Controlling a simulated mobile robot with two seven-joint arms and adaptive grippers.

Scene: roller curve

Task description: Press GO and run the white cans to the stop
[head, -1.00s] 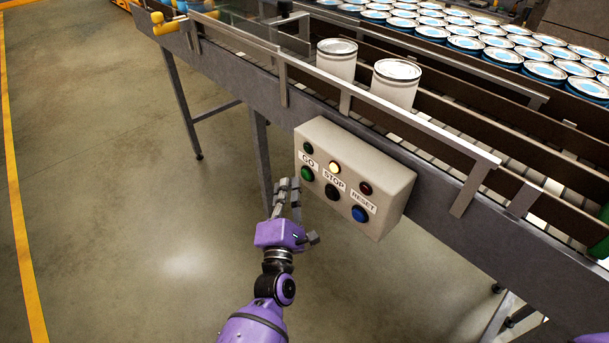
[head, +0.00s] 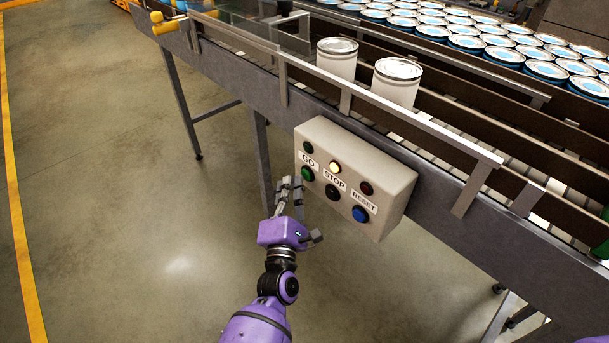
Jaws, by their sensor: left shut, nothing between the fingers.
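Two white cans, a left one (head: 337,60) and a right one (head: 396,84), stand upright on the roller conveyor (head: 440,131) behind its front rail. A beige control box (head: 392,180) on the conveyor's front side carries a green GO button (head: 307,174), a black STOP button (head: 332,192) and a blue RESET button (head: 360,214). The lamp above STOP (head: 335,167) glows yellow; the lamps above GO and RESET look dark. My left gripper (head: 289,183) is shut and empty, just left of and slightly below the GO button. I cannot tell whether it touches the box. My right gripper is out of view.
Many blue-and-white cans (head: 465,45) crowd a lane behind the white cans. A metal front rail (head: 455,144) runs along the conveyor. A yellow-knobbed fitting (head: 165,24) juts out at the conveyor's left. The floor left of the conveyor is clear.

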